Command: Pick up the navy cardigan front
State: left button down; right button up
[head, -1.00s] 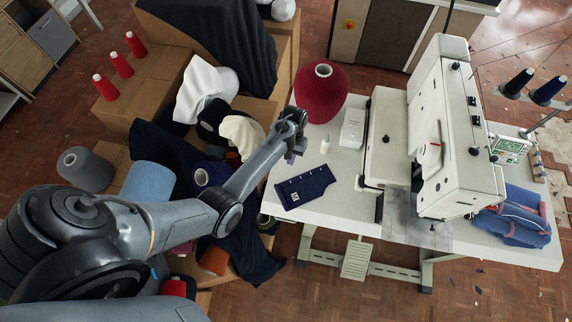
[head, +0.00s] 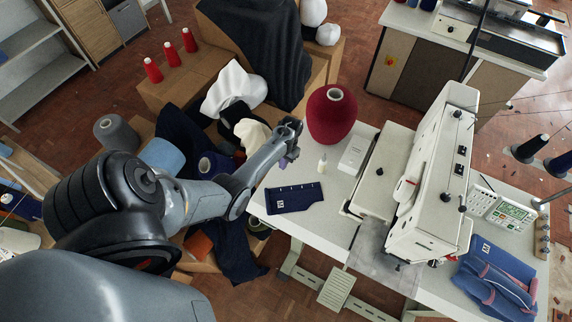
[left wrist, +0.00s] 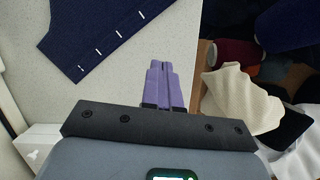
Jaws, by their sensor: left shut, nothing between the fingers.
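The navy cardigan front (head: 294,197) lies flat on the left part of the white sewing table (head: 330,222). It has a row of short white marks along one edge and a small white label. In the left wrist view the navy cardigan front (left wrist: 95,30) shows at the upper left, apart from the fingers. My left gripper (head: 288,160) is just above the piece in the head picture, near the table's left edge. Its purple fingers (left wrist: 163,83) are shut together with nothing between them. My right gripper is not in view.
A white sewing machine (head: 432,180) stands right of the piece. A crimson yarn cone (head: 332,116), a small white bottle (head: 322,164) and a white box (head: 356,154) stand behind it. Cartons with yarn and cloth (head: 190,90) are at the left. Blue folded garments (head: 497,280) lie at the right.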

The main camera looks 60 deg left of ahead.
aim_at(274, 186)
pick_arm(q)
jog(key=b+x, duration=0.5)
jog(key=x, duration=0.2)
jog(key=shift+f+b, duration=0.2)
jog(key=shift+b, duration=0.1)
jog(key=s, duration=0.1)
jog(key=d+p, duration=0.1)
jog(key=s+p, duration=0.1)
jog(key=shift+s+d+r, duration=0.2)
jog(key=shift+s+r, duration=0.1)
jog(key=shift+s+d, duration=0.25)
jog(key=shift+s, duration=0.2)
jog(key=shift+f, duration=0.1)
